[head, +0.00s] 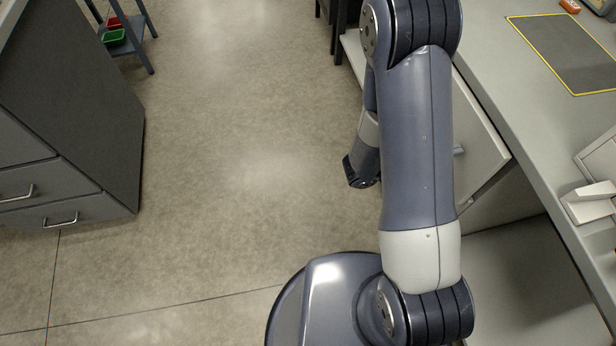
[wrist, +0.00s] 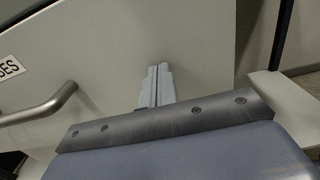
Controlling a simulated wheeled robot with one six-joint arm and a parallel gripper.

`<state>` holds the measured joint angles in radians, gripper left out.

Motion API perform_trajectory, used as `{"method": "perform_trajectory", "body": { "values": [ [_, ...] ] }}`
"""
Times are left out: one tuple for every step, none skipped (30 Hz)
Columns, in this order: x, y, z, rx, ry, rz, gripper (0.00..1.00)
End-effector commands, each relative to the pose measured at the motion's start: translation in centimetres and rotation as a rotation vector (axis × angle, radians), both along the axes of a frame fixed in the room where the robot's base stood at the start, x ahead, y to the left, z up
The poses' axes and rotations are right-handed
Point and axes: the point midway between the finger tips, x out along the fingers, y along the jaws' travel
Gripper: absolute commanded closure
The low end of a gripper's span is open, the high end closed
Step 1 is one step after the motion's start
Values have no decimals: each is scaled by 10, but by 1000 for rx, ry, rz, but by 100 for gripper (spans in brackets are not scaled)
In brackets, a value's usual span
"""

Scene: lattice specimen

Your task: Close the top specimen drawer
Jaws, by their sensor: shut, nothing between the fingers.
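In the wrist view a pale flat drawer front (wrist: 100,65) fills much of the picture. It has a metal bar handle (wrist: 45,110) at the left and a white label (wrist: 8,69) ending in "SES" at the edge. My gripper (wrist: 158,68) has its fingers together and empty, pointing at the plain panel right of the handle. I cannot tell whether the tips touch it. In the head view a pale front (head: 485,140) with a handle (head: 458,151) shows under the counter, partly behind my arm. How far the drawer stands out is hidden.
The grey counter (head: 500,55) runs along the right, with a yellow-edged dark mat (head: 570,50) on it. A dark drawer cabinet (head: 80,120) stands at the left. A blue-grey stand with red and green bins (head: 116,38) is at the back. The floor between is clear.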

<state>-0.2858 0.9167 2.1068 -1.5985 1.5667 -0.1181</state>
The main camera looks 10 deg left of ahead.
Motion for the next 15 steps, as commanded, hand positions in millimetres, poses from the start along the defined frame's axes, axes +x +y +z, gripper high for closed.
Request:
{"method": "perform_trajectory", "body": {
  "values": [
    [1, -6, 0, 0, 0, -5, 100],
    [2, -9, 0, 0, 0, -4, 100],
    [3, -13, 0, 0, 0, -4, 100],
    [4, -15, 0, 0, 0, -4, 100],
    [5, -17, 0, 0, 0, -3, 100],
    [6, -20, 0, -1, 0, -2, 100],
    [6, -22, 0, -1, 0, -2, 100],
    [7, -23, 0, -1, 0, -2, 100],
    [8, -24, 0, -1, 0, -2, 100],
    [8, -25, 0, -1, 0, -1, 100],
    [9, -26, 0, -1, 0, -1, 100],
    [9, -27, 0, -2, -1, 0, 100],
    [9, -28, 1, -2, -2, 0, 100],
    [9, -28, 1, -2, -2, 0, 100],
    [10, -28, 1, -3, -2, 0, 100]
  ]
}}
